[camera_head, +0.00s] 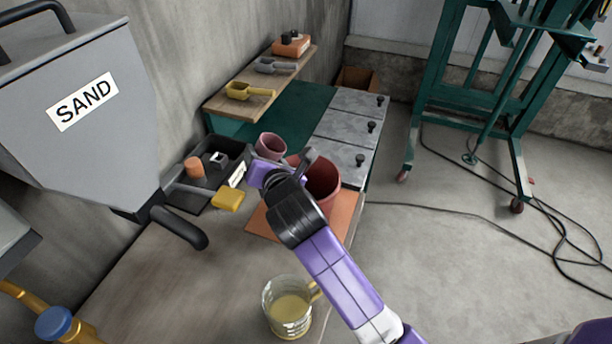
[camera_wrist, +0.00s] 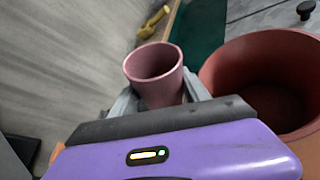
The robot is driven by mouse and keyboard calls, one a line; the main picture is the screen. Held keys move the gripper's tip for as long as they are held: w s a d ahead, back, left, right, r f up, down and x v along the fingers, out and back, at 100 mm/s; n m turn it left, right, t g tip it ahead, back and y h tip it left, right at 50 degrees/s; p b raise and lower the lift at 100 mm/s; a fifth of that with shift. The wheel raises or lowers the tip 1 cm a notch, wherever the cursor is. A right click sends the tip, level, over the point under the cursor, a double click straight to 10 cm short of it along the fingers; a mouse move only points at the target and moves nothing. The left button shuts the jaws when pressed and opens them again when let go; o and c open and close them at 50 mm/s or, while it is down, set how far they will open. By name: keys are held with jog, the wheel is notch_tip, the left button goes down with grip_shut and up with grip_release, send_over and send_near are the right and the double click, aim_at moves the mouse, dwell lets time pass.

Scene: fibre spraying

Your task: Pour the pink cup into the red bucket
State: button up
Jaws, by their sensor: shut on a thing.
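The pink cup (camera_head: 271,146) is held in my gripper (camera_wrist: 162,98), which is shut on it. In the wrist view the cup (camera_wrist: 155,78) looks nearly upright, its mouth facing up towards the camera; I cannot make out its contents. The red bucket (camera_head: 322,184) stands on an orange mat, to the right of the cup and partly hidden behind my arm. In the wrist view the bucket (camera_wrist: 268,85) is close on the right, open and dark inside. The cup is beside the bucket, not over its mouth.
A black tray (camera_head: 187,203) with small items lies left of the cup. A glass measuring cup (camera_head: 288,306) stands at the front of the table. A grey SAND hopper (camera_head: 90,110) is on the left. A wooden shelf (camera_head: 262,85) with scoops is behind.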

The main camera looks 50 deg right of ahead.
jog(key=shift+s+d+f+m, duration=0.15)
jog(key=shift+f, duration=0.45)
jog(key=shift+s+d+f+m, duration=0.1)
jog(key=shift+f+m, duration=0.05)
jog(key=shift+f, duration=0.45)
jog(key=shift+r+t, duration=0.1)
jog(key=shift+t, duration=0.2)
jog(key=shift+s+d+r+m+t+b, duration=0.15)
jog(key=shift+r+m+t+b, duration=0.2)
jog(key=shift+m, duration=0.25)
jog(key=shift+f+m+t+y+b, duration=0.35)
jog(key=shift+m+b, duration=0.35)
jog(key=shift+b, duration=1.2)
jog(key=shift+r+m+t+b, duration=0.35)
jog(key=shift+m+b, duration=0.35)
jog(key=shift+b, duration=0.3)
jog(key=shift+f+m+t+y+b, duration=0.3)
jog(key=shift+m+b, duration=0.4)
jog(key=shift+b, duration=0.95)
jog(key=shift+s+d+r+m+t+b, duration=0.25)
jog(key=shift+s+d+r+m+b, duration=0.15)
jog(key=shift+s+d+m, duration=0.3)
jog(key=shift+d+r+m, duration=0.1)
jog(key=shift+r+m, duration=0.05)
jog(key=shift+m, duration=0.25)
